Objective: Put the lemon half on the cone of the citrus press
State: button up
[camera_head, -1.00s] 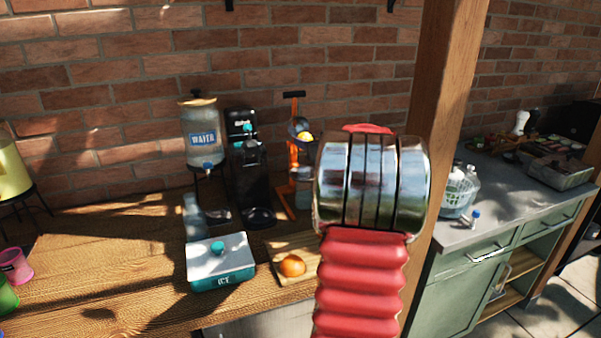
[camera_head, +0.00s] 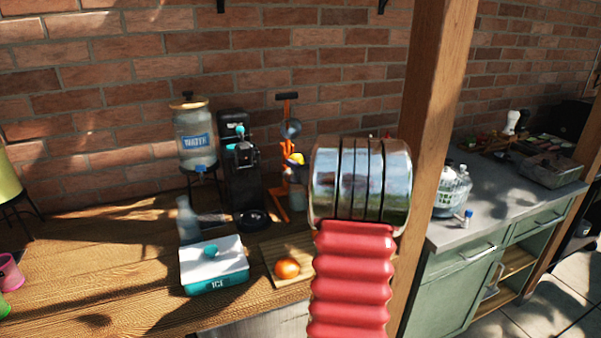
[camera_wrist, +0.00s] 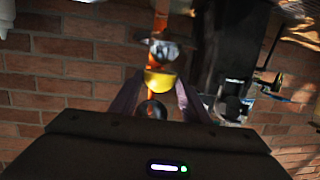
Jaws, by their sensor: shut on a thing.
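The yellow lemon half (camera_wrist: 160,81) is between the two fingers of my gripper (camera_wrist: 160,88), which is shut on it. In the head view the lemon half (camera_head: 297,158) shows just left of my arm, at the orange citrus press (camera_head: 285,200), below its raised grey cup (camera_head: 291,130). In the wrist view, which looks turned over, a grey metal part of the press (camera_wrist: 165,52) is just above the lemon half in the picture. The cone cannot be made out, and I cannot tell whether the lemon half touches it. My arm hides the gripper in the head view.
A black coffee machine (camera_head: 238,165) stands close left of the press, with a water dispenser (camera_head: 194,140) beyond. An ice box (camera_head: 214,270) and an orange fruit (camera_head: 287,269) on a board (camera_head: 268,252) are in front. A wooden post (camera_head: 433,110) rises right of my arm.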

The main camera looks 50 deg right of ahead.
jog(key=shift+f, duration=1.7)
jog(key=shift+f, duration=0.1)
jog(key=o, duration=1)
jog(key=shift+o, duration=0.2)
jog(key=shift+s+a+r, duration=0.2)
jog(key=shift+s+r, duration=0.05)
jog(key=shift+s, duration=0.2)
jog(key=v, duration=1.1)
jog(key=shift+w, duration=0.1)
